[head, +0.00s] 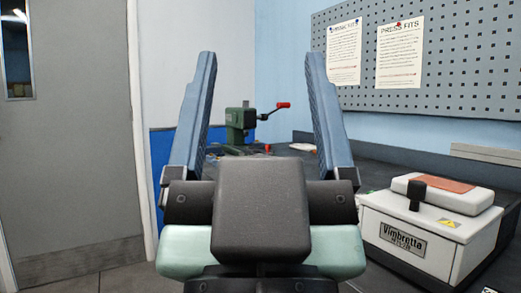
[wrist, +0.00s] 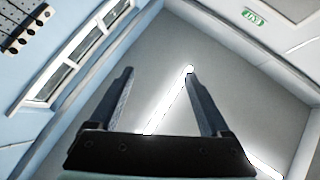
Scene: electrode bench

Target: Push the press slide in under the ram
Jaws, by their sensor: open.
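A green press (head: 239,124) with a red-tipped lever (head: 283,105) stands on the far part of the dark bench, seen between my fingers in the head view. Its slide cannot be made out clearly; the press's lower part is small and partly hidden behind my gripper. My gripper (head: 258,60) is open and empty, raised close in front of the head camera, well short of the press. In the wrist view my gripper (wrist: 158,75) shows open fingers with only ceiling, lights and wall beyond them.
A white box-shaped machine (head: 425,232) labelled Vimbretta sits on the bench at the right. The dark bench top (head: 375,172) runs between it and the press. A pegboard (head: 450,65) with two notices hangs behind. A grey door (head: 70,150) is at the left.

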